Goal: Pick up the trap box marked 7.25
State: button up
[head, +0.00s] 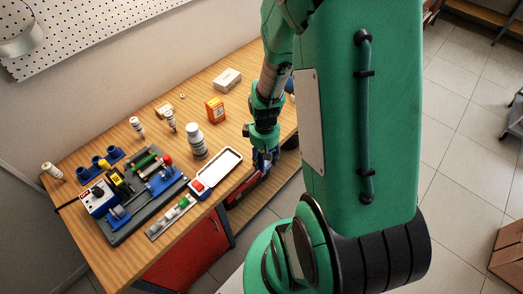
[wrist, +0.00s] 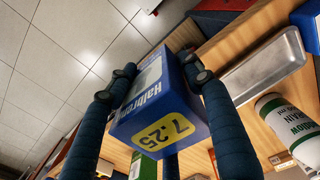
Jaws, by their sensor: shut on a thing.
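The trap box (wrist: 168,122) is blue with a yellow label that reads 7.25, and it fills the middle of the wrist view. My gripper (wrist: 157,68) is shut on it, with dark blue fingers against its left and right sides. In the head view my gripper (head: 264,160) points down at the right front edge of the table. Some blue shows between the fingers there, but I cannot tell box from finger. Whether the box touches anything below is not clear.
The wooden table (head: 235,120) holds a white tray (head: 226,163), a white bottle (head: 196,140), an orange box (head: 215,109), a white box (head: 228,80) and a grey tool board (head: 122,226). A green-and-white box (wrist: 143,166) shows behind the held box. Tiled floor (head: 455,120) lies open to the right.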

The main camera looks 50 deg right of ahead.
jog(key=shift+s+a, duration=0.3)
jog(key=shift+s, duration=0.1)
dwell(0.4)
